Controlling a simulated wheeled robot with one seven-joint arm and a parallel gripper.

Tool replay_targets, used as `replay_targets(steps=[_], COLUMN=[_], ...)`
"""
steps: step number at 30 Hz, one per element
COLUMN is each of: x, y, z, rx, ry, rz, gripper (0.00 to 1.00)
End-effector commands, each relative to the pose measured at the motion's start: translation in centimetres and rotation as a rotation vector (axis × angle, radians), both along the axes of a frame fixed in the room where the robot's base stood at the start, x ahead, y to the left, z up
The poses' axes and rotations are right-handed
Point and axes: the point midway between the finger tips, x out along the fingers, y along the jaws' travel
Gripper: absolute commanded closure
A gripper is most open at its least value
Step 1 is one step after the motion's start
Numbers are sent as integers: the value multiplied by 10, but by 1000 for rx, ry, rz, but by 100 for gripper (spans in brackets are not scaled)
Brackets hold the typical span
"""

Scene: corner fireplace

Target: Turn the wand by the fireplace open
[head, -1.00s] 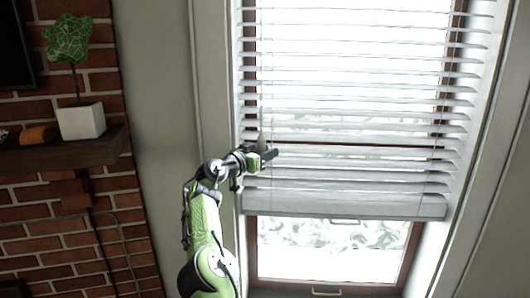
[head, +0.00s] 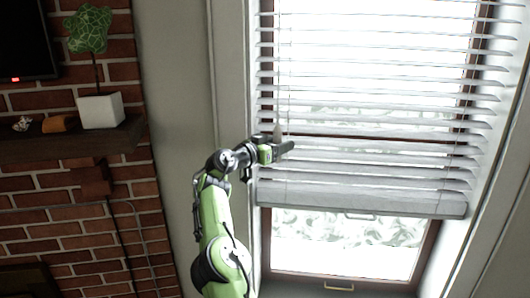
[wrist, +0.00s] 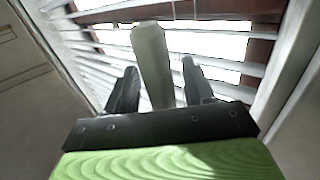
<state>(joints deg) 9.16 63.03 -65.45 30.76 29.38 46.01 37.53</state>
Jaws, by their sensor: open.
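The wand of the window blind hangs at the left side of the blind, and its thick pale grey end (wrist: 151,62) shows large in the wrist view. In the head view the wand's end (head: 278,131) is small, just above my gripper. My gripper (wrist: 160,88) is open, with one dark finger on each side of the wand's end; I see a gap on both sides. In the head view my gripper (head: 284,147) is in front of the lower left part of the blind. The white blind (head: 380,160) has its slats tilted with bright gaps between them.
A brick wall (head: 60,240) with a dark mantel shelf (head: 60,143) is at the left. The shelf holds a white plant pot (head: 101,110) and small ornaments. The window's lower pane (head: 345,245) shows below the blind. Plain wall lies between bricks and window.

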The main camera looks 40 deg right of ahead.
Motion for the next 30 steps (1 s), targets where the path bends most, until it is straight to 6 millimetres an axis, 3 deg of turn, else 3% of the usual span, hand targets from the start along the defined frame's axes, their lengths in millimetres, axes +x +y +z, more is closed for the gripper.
replay_targets(steps=[1,9,15,26,30], x=[1,0,-1,-2,-19], y=[14,91,132,142,125], z=[-10,-10,-6,-4,-9], rx=[2,0,-1,0,72], ry=[-3,-1,1,0,5], rz=[5,5,3,0,-18], gripper=[47,47,47,47,48])
